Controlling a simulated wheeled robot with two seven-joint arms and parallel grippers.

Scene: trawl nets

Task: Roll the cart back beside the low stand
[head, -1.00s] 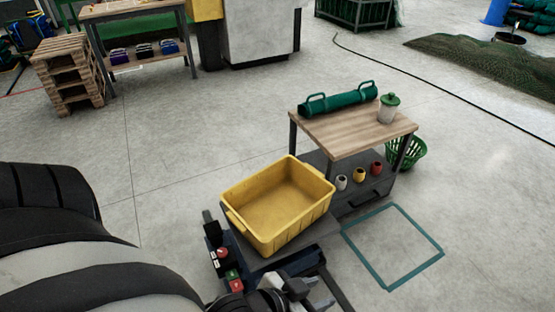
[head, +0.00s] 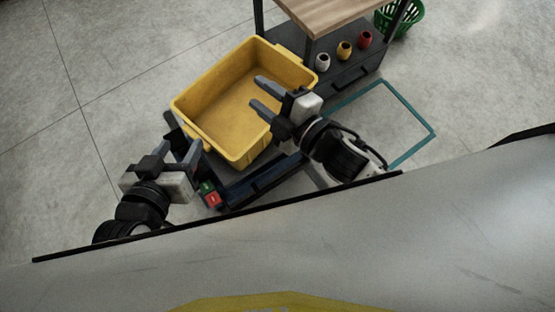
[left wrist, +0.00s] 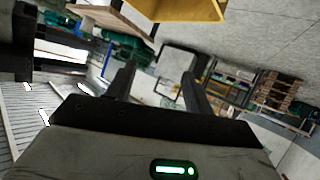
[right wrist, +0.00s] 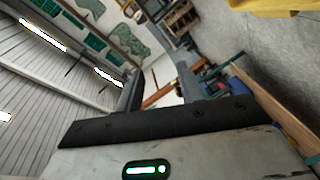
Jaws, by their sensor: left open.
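The cart (head: 252,188) is dark blue with red and green buttons on its near-left part. It carries an open, empty yellow tub (head: 198,137). The low stand (head: 327,14) has a wooden top and a grey lower level, just behind and right of the tub. My left gripper (head: 178,157) is open and empty by the cart's near-left corner. My right gripper (head: 260,95) is open, with its fingers over the tub in the picture; I cannot tell its height above it. The wrist views show both pairs of fingers apart with nothing between them. My right arm hides part of the cart.
A teal rectangle (head: 412,109) is marked on the floor right of the cart, in front of the stand. The floor at left is clear.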

